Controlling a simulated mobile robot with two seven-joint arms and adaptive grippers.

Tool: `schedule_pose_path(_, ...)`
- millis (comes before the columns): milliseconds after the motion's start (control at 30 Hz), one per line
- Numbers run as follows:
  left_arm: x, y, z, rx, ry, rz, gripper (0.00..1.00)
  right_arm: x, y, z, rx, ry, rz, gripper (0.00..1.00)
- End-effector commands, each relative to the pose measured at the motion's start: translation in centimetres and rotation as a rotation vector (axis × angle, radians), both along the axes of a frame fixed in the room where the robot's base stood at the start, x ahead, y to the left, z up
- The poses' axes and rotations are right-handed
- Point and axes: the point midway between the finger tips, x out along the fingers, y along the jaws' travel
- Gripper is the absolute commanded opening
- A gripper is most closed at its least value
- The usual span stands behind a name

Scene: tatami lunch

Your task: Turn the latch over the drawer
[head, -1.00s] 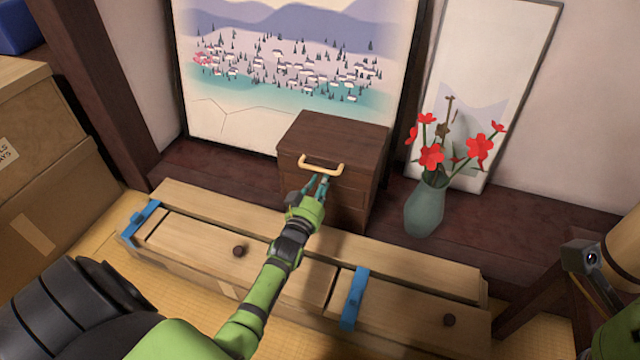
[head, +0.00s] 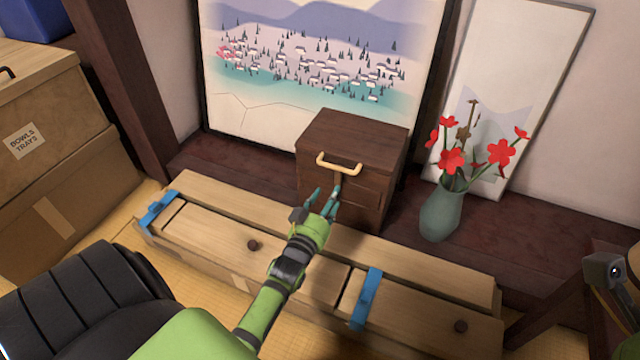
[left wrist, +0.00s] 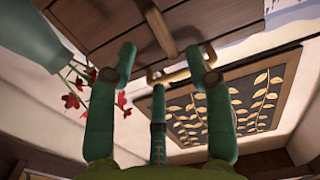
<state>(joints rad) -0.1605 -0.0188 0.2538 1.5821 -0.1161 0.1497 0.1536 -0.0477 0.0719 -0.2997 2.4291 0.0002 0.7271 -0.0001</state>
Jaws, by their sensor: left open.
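A small dark brown wooden box (head: 350,140) stands on the ledge with a yellow curved handle (head: 338,165) on its front. A narrow brown latch bar (left wrist: 161,32) shows on the box front in the left wrist view, beside the handle (left wrist: 172,75). My left gripper (head: 328,197) is open just in front of the box, below the handle. In the left wrist view its fingers (left wrist: 165,75) are spread, with the bar and handle beyond and between them. They look empty; whether a finger touches the bar, I cannot tell. My fingers partly hide the lower box front.
A long wooden bench (head: 215,200) with knobbed drawers and blue clips (head: 367,297) lies in front of the ledge. A grey-green vase (head: 440,215) of red flowers stands right of the box. Cardboard boxes (head: 60,180) are at left. A painted panel (head: 300,60) stands behind.

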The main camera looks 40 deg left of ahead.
Motion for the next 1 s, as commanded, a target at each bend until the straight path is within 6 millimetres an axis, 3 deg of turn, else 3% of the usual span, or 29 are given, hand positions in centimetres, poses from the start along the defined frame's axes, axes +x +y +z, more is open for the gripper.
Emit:
schedule_pose_path(100,-2.5,-0.6,-0.1,-0.001,0.002,0.0,0.52,0.0,0.0,0.0,0.001,0.0,0.0,0.0)
schedule_pose_path(333,-5.3,-1.3,0.0,-0.002,-0.001,0.0,0.52,0.0,0.0,0.0,0.001,0.0,0.0,0.0)
schedule_pose_path(1000,-5.6,-1.5,0.4,0.001,-0.007,-0.004,0.52,0.0,0.0,0.0,0.0,0.002,0.0,0.0)
